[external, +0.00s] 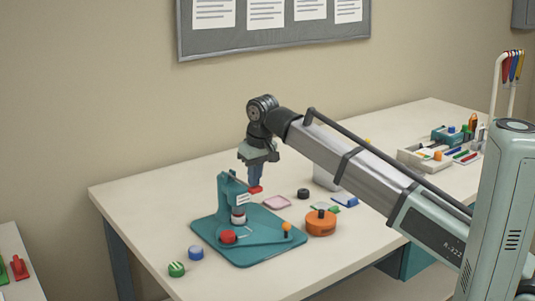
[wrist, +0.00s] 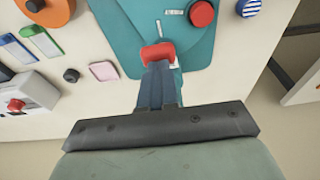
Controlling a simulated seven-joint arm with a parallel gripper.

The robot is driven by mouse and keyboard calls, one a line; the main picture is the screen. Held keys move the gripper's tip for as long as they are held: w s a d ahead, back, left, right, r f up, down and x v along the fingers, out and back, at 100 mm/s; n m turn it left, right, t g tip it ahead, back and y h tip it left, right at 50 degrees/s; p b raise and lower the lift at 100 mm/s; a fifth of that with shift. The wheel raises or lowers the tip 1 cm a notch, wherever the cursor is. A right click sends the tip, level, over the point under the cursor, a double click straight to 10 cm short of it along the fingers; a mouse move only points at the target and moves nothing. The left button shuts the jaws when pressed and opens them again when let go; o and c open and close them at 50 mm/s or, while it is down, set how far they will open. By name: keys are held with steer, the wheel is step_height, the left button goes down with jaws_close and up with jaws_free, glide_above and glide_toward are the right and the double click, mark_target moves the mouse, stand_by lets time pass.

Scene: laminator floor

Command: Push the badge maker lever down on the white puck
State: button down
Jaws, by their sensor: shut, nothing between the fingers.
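The teal badge maker (external: 262,252) stands on the table with an upright post (external: 227,190). A white puck (external: 238,216) sits under its head; I cannot make it out in the wrist view. A red puck (external: 228,237) lies on its base plate and also shows in the wrist view (wrist: 202,13). My gripper (external: 255,184) is shut and empty, pointing down above the machine, just behind the post. A red piece (wrist: 158,53) shows at the fingertips; it may be the lever's grip, and I cannot tell whether the fingers touch it. The rest of the lever is unclear.
An orange round part (external: 320,225) stands right of the base plate. A blue puck (external: 196,253) and a green striped puck (external: 177,269) lie at the front left. A pink pad (external: 276,202) and a black knob (external: 303,194) lie behind. Trays of small items stand at the right.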

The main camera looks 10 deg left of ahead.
steer(key=shift+f, duration=1.4)
step_height(320, 180, up, 11)
stand_by(1.3)
steer(key=shift+w, duration=0.1)
stand_by(0.4)
